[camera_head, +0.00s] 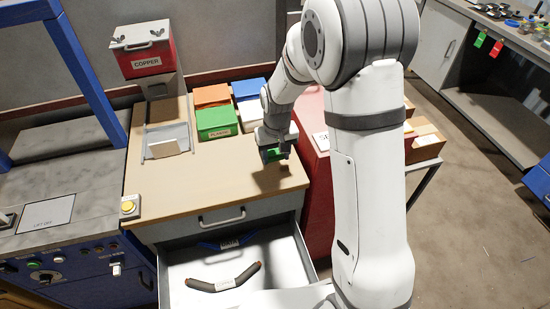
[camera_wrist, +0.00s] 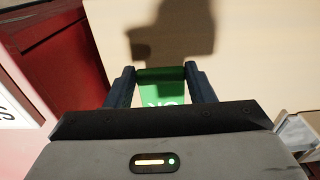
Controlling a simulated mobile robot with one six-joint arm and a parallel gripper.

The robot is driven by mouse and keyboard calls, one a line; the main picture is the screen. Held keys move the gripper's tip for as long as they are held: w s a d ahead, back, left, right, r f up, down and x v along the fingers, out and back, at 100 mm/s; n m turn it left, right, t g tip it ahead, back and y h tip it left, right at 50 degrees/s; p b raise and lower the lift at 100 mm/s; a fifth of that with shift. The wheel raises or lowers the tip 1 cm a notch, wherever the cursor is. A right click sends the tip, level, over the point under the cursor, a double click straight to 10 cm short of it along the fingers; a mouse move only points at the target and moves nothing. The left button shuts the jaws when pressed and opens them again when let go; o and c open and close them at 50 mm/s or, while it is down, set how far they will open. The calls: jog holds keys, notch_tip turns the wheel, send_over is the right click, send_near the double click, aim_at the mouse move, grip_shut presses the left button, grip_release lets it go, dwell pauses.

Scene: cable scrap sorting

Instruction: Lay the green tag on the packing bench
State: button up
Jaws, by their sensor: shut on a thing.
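My gripper (camera_head: 276,153) is shut on a green tag (camera_head: 273,154), over the right part of a wooden-topped bench (camera_head: 210,180). In the wrist view the green tag (camera_wrist: 162,92) sits between both fingers of my gripper (camera_wrist: 160,80), with white lettering partly hidden by the gripper body. The pale bench top (camera_wrist: 240,40) fills much of that view, with the gripper's shadow on it. The tag appears held above the top; the exact gap is hard to tell. Another green tag (camera_head: 480,39) hangs at the far right bench's edge.
Green (camera_head: 217,122), orange (camera_head: 211,96) and blue (camera_head: 249,88) bins stand along the bench's back. A red cabinet (camera_head: 316,165) adjoins at right. The open drawer (camera_head: 205,270) below holds a dark cable piece (camera_head: 224,280). The bench top's front middle is clear.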

aim_at(276, 170)
jog(key=shift+s+d+f, duration=0.1)
jog(key=shift+f, duration=1.8)
jog(key=shift+f, duration=0.2)
jog(key=o, duration=0.9)
jog(key=shift+o, duration=0.2)
notch_tip(276, 170, up, 12)
jog(key=s+d+r, duration=0.3)
jog(key=s, duration=0.4)
jog(key=s+d+r+m+t, duration=0.1)
jog(key=s+d+r, duration=0.2)
jog(key=s, duration=0.5)
jog(key=s+d+r+m+t, duration=0.1)
jog(key=s+d+r, duration=0.2)
jog(key=s, duration=0.4)
jog(key=shift+s+d+r, duration=0.15)
jog(key=shift+s+d, duration=0.1)
jog(key=shift+d, duration=0.25)
